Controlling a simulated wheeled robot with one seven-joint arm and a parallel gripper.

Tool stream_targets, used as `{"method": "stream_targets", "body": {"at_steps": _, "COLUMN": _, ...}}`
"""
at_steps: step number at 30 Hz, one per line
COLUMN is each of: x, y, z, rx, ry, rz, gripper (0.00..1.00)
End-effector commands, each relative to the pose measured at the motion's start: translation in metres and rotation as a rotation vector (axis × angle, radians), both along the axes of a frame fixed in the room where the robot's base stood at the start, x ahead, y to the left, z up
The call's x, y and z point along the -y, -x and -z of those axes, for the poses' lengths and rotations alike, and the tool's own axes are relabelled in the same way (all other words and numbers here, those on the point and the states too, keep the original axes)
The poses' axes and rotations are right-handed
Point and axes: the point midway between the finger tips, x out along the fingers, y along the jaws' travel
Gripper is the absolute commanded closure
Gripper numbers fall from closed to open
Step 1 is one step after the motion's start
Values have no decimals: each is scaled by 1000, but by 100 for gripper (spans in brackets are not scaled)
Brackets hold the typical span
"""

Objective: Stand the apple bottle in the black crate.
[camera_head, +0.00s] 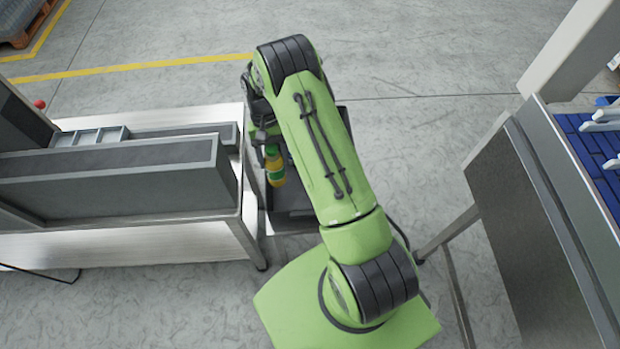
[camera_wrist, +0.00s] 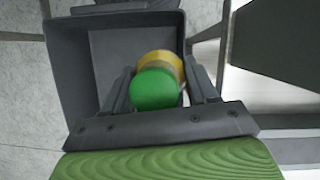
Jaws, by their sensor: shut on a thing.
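The apple bottle (camera_head: 275,168), yellow-orange with a green cap and label, is upright in the head view. In the wrist view I look down on its green cap (camera_wrist: 154,89) with the yellow body behind it. My gripper (camera_wrist: 160,92) is shut on the bottle, one finger on each side. The black crate (camera_wrist: 70,60) lies below the bottle; its dark inside and walls show around the fingers. In the head view the crate (camera_head: 290,224) is partly hidden by my arm. I cannot tell whether the bottle's base touches the crate floor.
A white table (camera_head: 150,250) with long grey bins (camera_head: 120,180) stands to the left of the crate. A machine with a grey side panel (camera_head: 520,220) and a blue belt (camera_head: 590,145) stands at the right. Open floor (camera_head: 430,60) lies beyond.

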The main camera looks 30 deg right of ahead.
Motion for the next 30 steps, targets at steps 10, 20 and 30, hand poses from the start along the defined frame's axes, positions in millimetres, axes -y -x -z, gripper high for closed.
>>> {"method": "stream_targets", "body": {"at_steps": 10, "x": 45, "y": -33, "z": 18, "rx": 3, "ry": -4, "rz": 528, "gripper": 84}}
{"method": "stream_targets", "body": {"at_steps": 20, "x": 138, "y": -71, "z": 23, "rx": 7, "ry": -5, "rz": 1422, "gripper": 84}}
{"method": "stream_targets", "body": {"at_steps": 30, "x": 213, "y": -79, "z": 11, "rx": 7, "ry": -4, "rz": 2021, "gripper": 84}}
